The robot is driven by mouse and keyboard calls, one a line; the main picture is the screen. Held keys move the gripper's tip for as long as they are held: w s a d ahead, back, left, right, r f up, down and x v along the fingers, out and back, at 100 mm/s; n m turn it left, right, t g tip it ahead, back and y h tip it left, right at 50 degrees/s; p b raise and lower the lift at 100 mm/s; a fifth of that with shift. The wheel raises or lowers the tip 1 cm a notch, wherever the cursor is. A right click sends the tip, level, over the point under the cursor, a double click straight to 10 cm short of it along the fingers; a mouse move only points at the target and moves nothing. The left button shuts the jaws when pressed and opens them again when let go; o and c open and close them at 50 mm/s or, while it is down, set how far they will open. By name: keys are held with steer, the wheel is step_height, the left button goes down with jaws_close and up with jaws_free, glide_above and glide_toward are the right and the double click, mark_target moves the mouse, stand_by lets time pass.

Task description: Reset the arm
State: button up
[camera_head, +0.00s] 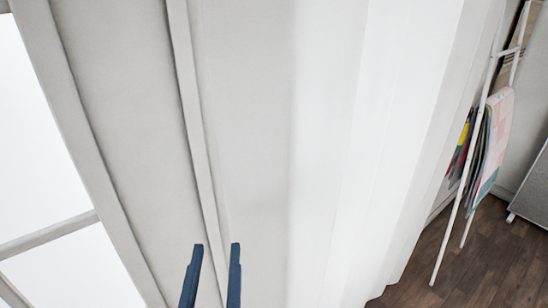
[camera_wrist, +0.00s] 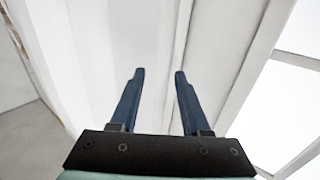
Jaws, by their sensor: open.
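My gripper (camera_head: 214,252) shows at the bottom of the head view as two dark blue fingers, spread apart and pointing up in the picture. It also shows in the wrist view (camera_wrist: 158,76), with both fingers parted and nothing between them. Behind the fingers are a pale wall panel and a white curtain (camera_head: 350,150). No object is held. The rest of my arm is out of the head view.
A window (camera_head: 35,160) with a pale frame is at the left. A white ladder rack (camera_head: 470,165) with hanging fabrics (camera_head: 490,140) leans at the right. Brown wooden floor (camera_head: 450,270) shows at the lower right.

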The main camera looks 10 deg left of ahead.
steer(key=w+d+r+m+t+h, duration=0.1)
steer(key=w+d+r+t, duration=0.15)
steer(key=r, duration=0.65)
steer(key=w+d+r+m+t+h, duration=0.1)
steer(key=d+r+t, duration=0.25)
steer(key=r, duration=0.55)
steer(key=s+d+r+t+h, duration=0.1)
steer(key=s+d+r+t, duration=0.1)
steer(key=r, duration=0.6)
steer(key=s+d+r+t+h, duration=0.1)
steer(key=d+r, duration=0.3)
steer(key=r, duration=0.4)
steer(key=shift+s+d+r+m+t, duration=0.25)
steer(key=shift+s+d+m+t, duration=0.2)
steer(key=shift+s, duration=0.3)
